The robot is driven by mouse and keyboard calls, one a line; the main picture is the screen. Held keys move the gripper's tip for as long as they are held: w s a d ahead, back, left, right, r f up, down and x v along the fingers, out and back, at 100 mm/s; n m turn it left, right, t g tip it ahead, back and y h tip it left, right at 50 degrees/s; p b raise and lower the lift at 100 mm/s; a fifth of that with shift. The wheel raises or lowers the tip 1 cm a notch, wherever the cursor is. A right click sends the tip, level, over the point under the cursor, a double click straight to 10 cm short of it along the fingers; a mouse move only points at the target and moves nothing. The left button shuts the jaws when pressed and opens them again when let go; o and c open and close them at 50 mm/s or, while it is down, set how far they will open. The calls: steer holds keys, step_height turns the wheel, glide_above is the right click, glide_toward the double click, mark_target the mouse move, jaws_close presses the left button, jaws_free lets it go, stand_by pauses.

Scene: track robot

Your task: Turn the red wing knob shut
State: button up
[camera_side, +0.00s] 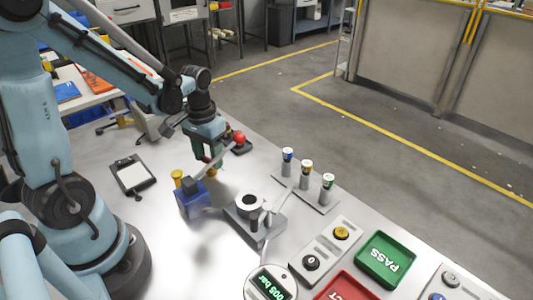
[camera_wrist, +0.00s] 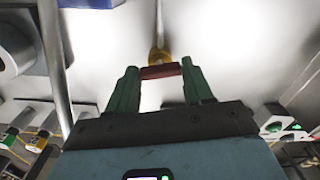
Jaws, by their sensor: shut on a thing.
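The red wing knob (camera_wrist: 160,71) shows in the wrist view as a short red bar lying across between my fingertips, with a brass-coloured fitting (camera_wrist: 159,54) just beyond it. My gripper (camera_wrist: 159,69) has its two green fingers against the ends of the bar and is shut on it. In the side view my gripper (camera_side: 208,158) points down over the bench, left of the middle. The knob itself is mostly hidden there by the fingers.
A blue block (camera_side: 193,200) with a yellow knob (camera_side: 178,176) stands close by. A grey fixture (camera_side: 245,212), several small vials and a green PASS tray (camera_side: 385,258) lie to the right.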

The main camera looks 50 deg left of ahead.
mark_target(209, 158)
steer(key=shift+m, duration=1.5)
steer(key=o, duration=1)
steer(key=shift+o, duration=0.2)
steer(key=shift+r, duration=0.15)
step_height(209, 158, up, 12)
steer(key=d+f+t, duration=0.1)
steer(key=d+t, duration=0.6)
steer(key=d, duration=0.2)
steer(key=shift+s+d+f, duration=0.25)
steer(key=shift+f, duration=0.05)
